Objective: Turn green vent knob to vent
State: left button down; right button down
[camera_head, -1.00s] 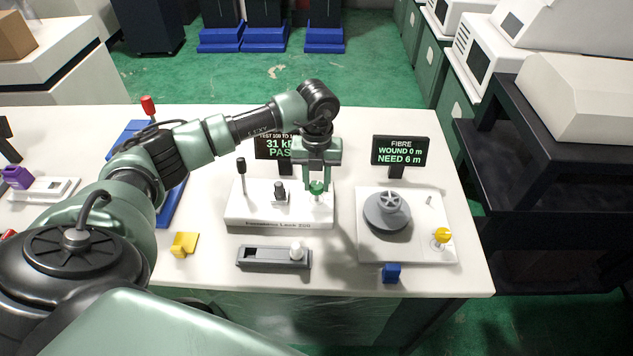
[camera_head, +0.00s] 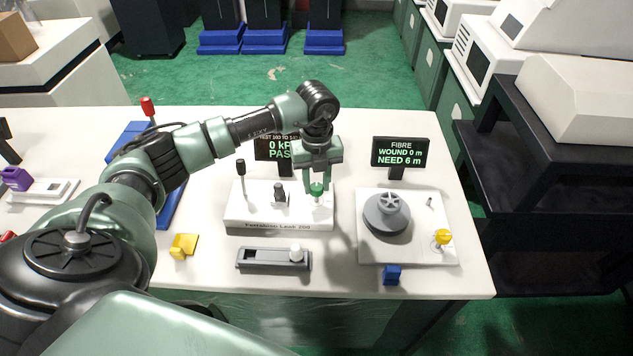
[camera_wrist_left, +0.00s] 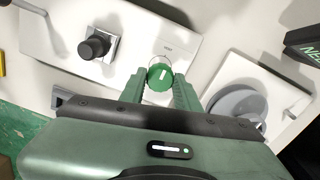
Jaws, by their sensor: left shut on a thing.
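The green vent knob (camera_head: 317,188) sits at the right end of the white leak-test unit (camera_head: 262,217). My left gripper (camera_head: 317,184) comes down on it from above and is shut on it. In the left wrist view the knob (camera_wrist_left: 160,77) lies between the fingertips, and a white line marks its top. The display (camera_head: 273,147) behind the unit reads 0 kPa and PASS, partly hidden by my arm. My right gripper is not in view.
The unit also bears a black lever (camera_head: 241,170) and a black knob (camera_head: 280,192). A grey slider box (camera_head: 270,258) lies in front. A fibre winding unit (camera_head: 387,217) with a yellow knob (camera_head: 441,238) stands to the right.

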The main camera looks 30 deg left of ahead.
aim_at(317, 186)
pick_arm(q)
jog(key=c, duration=1)
grip_release()
jog(key=shift+w, duration=0.1)
notch_tip(317, 186, up, 7)
jog(key=shift+f+b, duration=0.1)
jog(key=shift+b, duration=0.8)
jog(key=shift+r, duration=0.6)
jog(key=shift+f, duration=0.1)
